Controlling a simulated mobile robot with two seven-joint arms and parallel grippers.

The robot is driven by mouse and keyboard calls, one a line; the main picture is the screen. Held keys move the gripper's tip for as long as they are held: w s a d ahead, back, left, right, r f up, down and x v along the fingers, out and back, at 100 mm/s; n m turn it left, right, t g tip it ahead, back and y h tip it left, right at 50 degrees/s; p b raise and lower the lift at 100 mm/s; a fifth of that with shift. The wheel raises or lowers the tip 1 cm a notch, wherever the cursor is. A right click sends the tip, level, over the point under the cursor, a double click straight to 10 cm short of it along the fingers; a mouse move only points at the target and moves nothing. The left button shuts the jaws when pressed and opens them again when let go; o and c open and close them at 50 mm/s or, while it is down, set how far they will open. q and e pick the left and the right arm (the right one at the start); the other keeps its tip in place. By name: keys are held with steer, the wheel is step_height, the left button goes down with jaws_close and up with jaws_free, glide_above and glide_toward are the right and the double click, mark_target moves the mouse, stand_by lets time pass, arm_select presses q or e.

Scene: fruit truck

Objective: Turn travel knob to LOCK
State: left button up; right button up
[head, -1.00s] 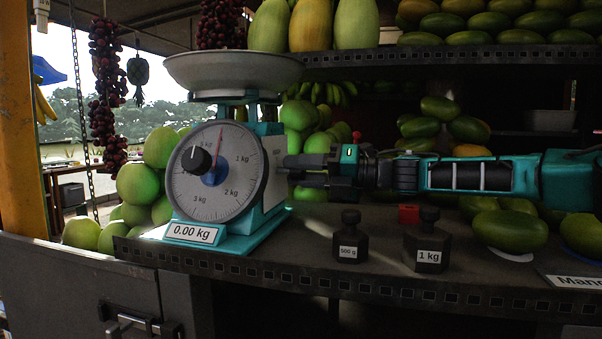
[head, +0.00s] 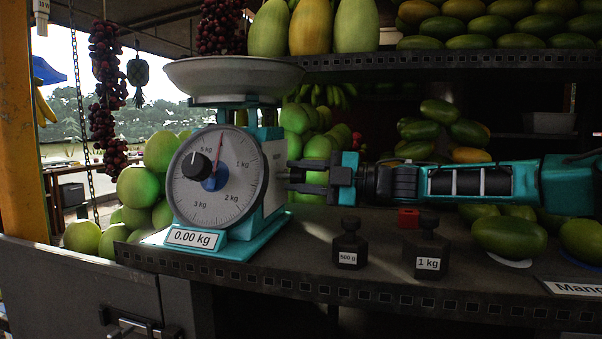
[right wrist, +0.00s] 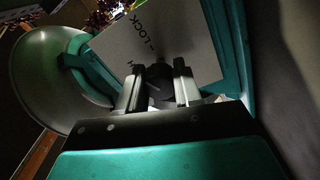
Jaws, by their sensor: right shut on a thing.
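The teal kitchen scale (head: 272,195) stands on the shelf with a round dial and a 0.00 kg label. My right gripper (head: 292,176) is at the scale's right side face. In the right wrist view its two fingers (right wrist: 158,76) are shut on the dark travel knob (right wrist: 157,89), which sits between them on the pale side panel (right wrist: 190,40). The word LOCK with a dash is printed on that panel above the knob; lettering nearer the knob is partly hidden. The knob's pointing direction is too dark to tell. My left gripper is in neither current view.
A wide metal pan (head: 233,76) tops the scale. A 500 g weight (head: 349,243) and a 1 kg weight (head: 427,247) stand on the shelf below my right arm, with a red block (head: 408,217) behind. Green fruit lies to the left and right.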

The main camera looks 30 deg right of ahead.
steer(key=m, duration=0.2)
steer(key=shift+r+m+p, duration=0.1)
steer(key=shift+m+p, duration=0.7)
steer(key=shift+m, duration=1.1)
steer(key=o, duration=1)
steer(key=shift+o, duration=0.2)
